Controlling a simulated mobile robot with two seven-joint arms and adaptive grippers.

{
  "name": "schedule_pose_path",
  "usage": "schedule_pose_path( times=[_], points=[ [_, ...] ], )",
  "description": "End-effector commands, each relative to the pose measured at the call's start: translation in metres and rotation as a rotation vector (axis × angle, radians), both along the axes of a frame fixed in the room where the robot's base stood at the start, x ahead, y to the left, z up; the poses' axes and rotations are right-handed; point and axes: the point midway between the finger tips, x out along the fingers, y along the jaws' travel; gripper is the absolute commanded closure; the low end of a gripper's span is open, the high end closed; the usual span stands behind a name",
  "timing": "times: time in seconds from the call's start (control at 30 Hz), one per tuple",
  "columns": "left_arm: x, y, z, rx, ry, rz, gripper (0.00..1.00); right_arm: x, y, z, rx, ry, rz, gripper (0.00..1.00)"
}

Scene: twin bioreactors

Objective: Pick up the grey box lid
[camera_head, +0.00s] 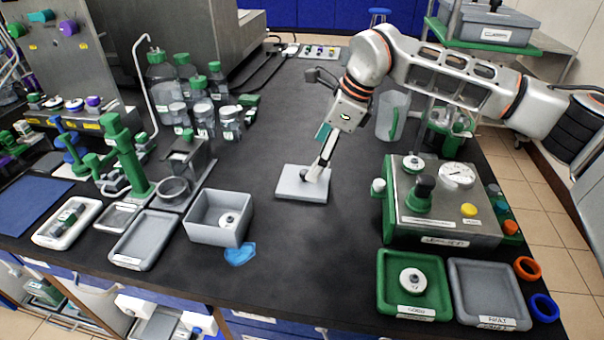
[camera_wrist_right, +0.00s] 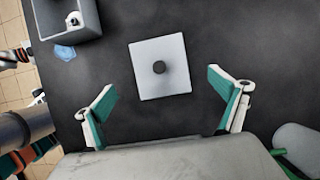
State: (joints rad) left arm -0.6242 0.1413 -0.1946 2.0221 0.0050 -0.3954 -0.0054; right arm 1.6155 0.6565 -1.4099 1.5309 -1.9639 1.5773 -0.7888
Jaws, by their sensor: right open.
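The grey box lid (camera_head: 290,188) is a flat square plate lying on the dark bench top, right of the open grey box. In the right wrist view the lid (camera_wrist_right: 150,85) shows whole, with a dark round knob (camera_wrist_right: 159,67) at its middle. The fingertips look short of the knob. My left gripper is not in view.
The open grey box (camera_head: 203,235) holds a small round part, with a blue cloth-like piece (camera_head: 240,254) beside it. A green-sided control unit (camera_head: 440,235) stands to the right. A clear jug (camera_head: 391,115) stands behind the arm. Bench in front of the lid is clear.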

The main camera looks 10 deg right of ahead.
Motion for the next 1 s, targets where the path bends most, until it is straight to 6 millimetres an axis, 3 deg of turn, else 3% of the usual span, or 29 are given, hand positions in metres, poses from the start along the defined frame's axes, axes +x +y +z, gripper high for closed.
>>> schedule_pose_path(
  times=[0.53, 0.8, 0.97, 1.0],
  points=[
    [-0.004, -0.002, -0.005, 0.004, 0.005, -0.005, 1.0, 0.012, 0.025, -0.057, 0.0, 0.003, 0.0, 0.03],
    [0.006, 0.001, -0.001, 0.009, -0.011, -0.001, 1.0, 0.013, 0.027, -0.06, 0.001, 0.0, 0.0, 0.03],
    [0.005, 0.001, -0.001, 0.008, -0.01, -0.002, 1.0, 0.013, 0.027, -0.06, 0.0, 0.0, 0.0, 0.42],
    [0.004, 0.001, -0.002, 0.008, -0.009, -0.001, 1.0, 0.013, 0.027, -0.061, 0.0, 0.0, 0.0, 0.45]
  ],
)
